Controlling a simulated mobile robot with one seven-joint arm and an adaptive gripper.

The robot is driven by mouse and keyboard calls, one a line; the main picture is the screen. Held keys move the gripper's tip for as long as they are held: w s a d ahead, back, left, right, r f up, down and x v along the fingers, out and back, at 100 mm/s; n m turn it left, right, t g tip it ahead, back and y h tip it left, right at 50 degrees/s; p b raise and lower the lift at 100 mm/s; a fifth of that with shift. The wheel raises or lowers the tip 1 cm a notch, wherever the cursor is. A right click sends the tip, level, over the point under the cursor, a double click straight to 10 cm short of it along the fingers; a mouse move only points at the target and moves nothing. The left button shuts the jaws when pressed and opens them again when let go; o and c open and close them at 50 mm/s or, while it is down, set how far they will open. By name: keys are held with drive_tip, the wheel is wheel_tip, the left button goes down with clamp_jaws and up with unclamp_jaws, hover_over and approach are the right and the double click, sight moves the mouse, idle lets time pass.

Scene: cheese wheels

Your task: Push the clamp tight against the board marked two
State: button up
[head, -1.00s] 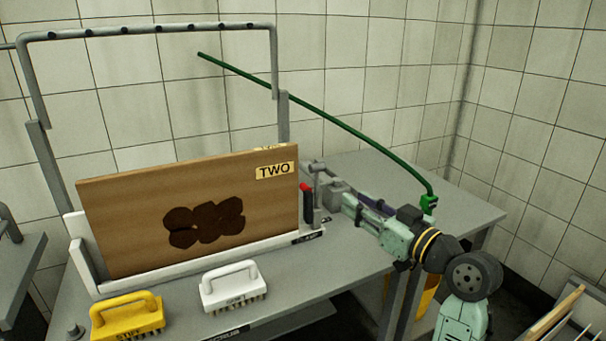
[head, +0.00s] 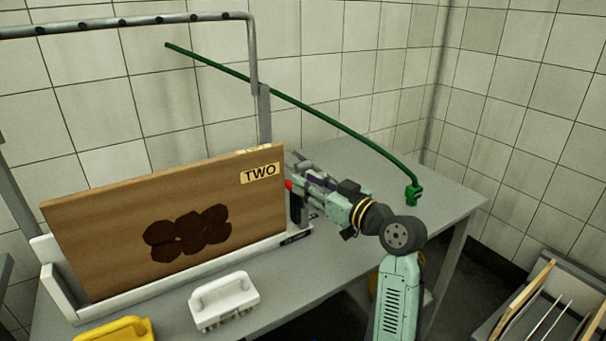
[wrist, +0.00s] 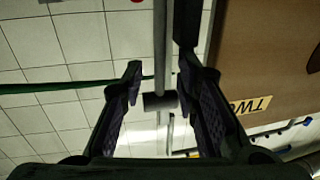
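The brown board marked TWO (head: 165,215), with dark stains, stands upright in a white holder (head: 190,273). It also shows at the right of the wrist view (wrist: 285,60). The clamp (head: 298,208), dark with a red tip, stands at the holder's right end by the board's edge. My arm partly hides it, and I cannot tell whether it touches the board. My gripper (head: 297,164) is at the board's upper right edge, just above the clamp. In the wrist view my gripper (wrist: 160,68) has its fingers apart, with a grey post (wrist: 163,45) showing between them.
A grey pipe frame (head: 252,60) rises behind the board. A green hose (head: 335,125) arcs behind my arm to the table's right. A white brush (head: 224,300) and a yellow brush (head: 118,330) lie in front. A rack of boards (head: 550,305) is at lower right.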

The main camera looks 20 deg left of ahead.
drive_tip(key=shift+x, duration=1.1)
clamp_jaws()
